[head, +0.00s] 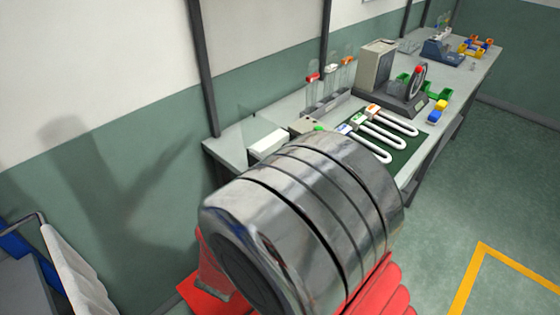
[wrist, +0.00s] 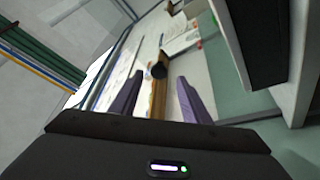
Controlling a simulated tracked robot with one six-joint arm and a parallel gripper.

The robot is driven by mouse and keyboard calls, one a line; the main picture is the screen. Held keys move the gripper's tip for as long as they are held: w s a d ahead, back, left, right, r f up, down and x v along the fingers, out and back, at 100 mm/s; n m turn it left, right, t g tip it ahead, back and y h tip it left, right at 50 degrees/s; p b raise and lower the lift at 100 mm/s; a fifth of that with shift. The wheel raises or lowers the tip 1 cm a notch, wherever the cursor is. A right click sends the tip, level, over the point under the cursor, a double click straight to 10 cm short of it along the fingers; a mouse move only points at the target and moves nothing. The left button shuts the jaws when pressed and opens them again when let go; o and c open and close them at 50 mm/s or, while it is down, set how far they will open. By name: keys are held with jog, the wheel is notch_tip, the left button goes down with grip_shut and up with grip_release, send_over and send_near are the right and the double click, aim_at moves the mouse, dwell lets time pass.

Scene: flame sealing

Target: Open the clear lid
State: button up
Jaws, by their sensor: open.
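I cannot make out the clear lid for certain in either view. In the head view my own shiny arm link fills the middle and hides part of the near end of the workbench (head: 232,148). A white box (head: 268,145) stands on that near end, and a faint see-through edge shows around it. My gripper (wrist: 157,86) shows only in the wrist view, its two purple fingers spread apart. A brown bar with a dark round end (wrist: 158,70) shows between and beyond the fingers. I cannot tell its distance, and nothing is seen gripped.
White U-shaped tubes (head: 385,130) lie on a dark green mat. A grey device with a wheel (head: 395,95) and coloured blocks (head: 438,110) stand farther along. In the wrist view, a grey box-like body (wrist: 260,40) is at right and green and yellow rods (wrist: 40,55) at left.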

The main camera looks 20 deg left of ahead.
jog(key=v, duration=1)
jog(key=shift+s, duration=0.25)
jog(key=shift+f, duration=0.1)
